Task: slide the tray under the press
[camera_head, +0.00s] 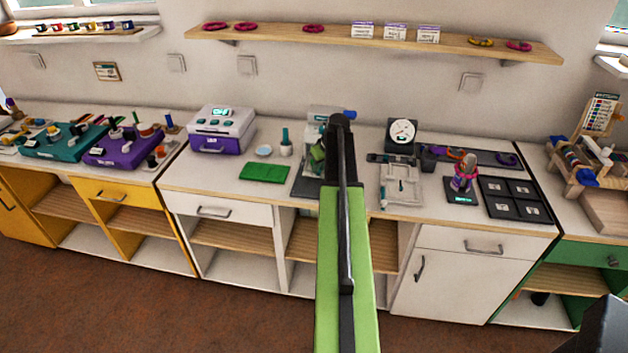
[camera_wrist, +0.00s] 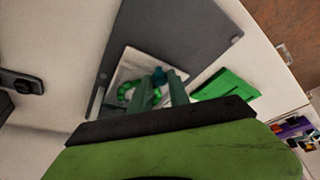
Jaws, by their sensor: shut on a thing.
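The tray (camera_wrist: 127,70) is a small pale plate with a ring of green beads (camera_wrist: 125,92) on it, seen in the wrist view. It lies on the dark grey base (camera_wrist: 185,35) of the press. My gripper (camera_wrist: 164,84) is over the tray, its fingers shut on the tray's small blue-teal knob. In the head view the press (camera_head: 322,111), grey with a blue end, stands behind my arm. My arm hides most of the press, the tray and the fingers there.
A green mat (camera_head: 264,171) lies left of the press, with a white-purple machine (camera_head: 221,130) beyond it. A white frame (camera_head: 401,184), a dial gauge (camera_head: 402,132) and a black compartment board (camera_head: 514,198) are to the right. A shelf (camera_head: 370,40) runs above.

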